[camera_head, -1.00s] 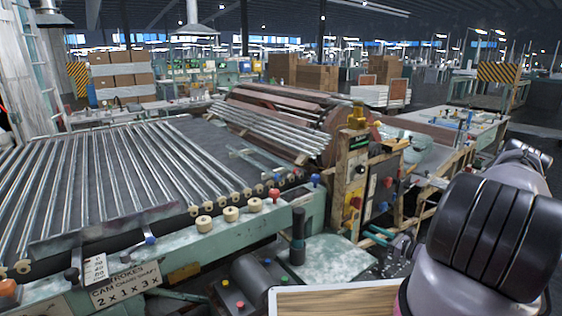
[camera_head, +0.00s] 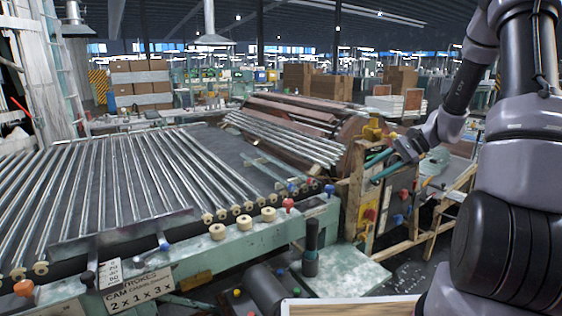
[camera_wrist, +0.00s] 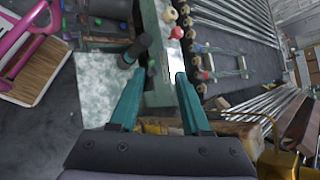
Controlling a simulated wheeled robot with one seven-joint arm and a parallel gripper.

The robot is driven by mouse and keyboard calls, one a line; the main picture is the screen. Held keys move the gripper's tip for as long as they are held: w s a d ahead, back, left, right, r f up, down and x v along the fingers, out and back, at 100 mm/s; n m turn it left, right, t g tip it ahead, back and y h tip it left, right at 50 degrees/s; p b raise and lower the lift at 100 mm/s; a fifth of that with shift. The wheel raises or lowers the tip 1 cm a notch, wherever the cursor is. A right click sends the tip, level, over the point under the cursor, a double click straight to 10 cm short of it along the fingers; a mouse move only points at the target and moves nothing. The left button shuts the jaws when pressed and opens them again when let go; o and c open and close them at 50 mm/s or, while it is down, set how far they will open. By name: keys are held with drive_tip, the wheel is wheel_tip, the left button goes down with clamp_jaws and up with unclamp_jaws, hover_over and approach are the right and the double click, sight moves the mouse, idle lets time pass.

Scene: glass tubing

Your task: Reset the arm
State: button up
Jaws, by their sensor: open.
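My gripper (camera_head: 379,163) is raised at the right of the head view, in front of the wooden control post with the yellow top. Its two teal fingers are apart and point left. In the wrist view the fingers of my gripper (camera_wrist: 160,82) are spread, with nothing between them but the machine's green edge below. My arm (camera_head: 510,150) fills the right side of the head view and hides part of the hall behind it.
The machine bed with glass tubes (camera_head: 110,180) lies at left. The wooden control post (camera_head: 366,205) with coloured knobs stands close to my gripper. A black upright handle (camera_head: 311,240) rises from a pale plate (camera_head: 345,275). Cardboard boxes (camera_head: 140,85) are far back.

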drive_tip(key=s+a+r+n+t+h, duration=0.2)
drive_tip(key=s+r+n+h, duration=0.2)
drive_tip(key=s+r, duration=0.7)
drive_tip(key=s+a+r+n+t+h, duration=0.2)
drive_tip(key=s+r+n+t+h, duration=0.1)
drive_tip(key=s+r, duration=0.9)
drive_tip(key=shift+n+t+h, duration=0.3)
drive_tip(key=shift+n+h, duration=0.2)
drive_tip(key=shift+h, duration=0.1)
idle(2.3)
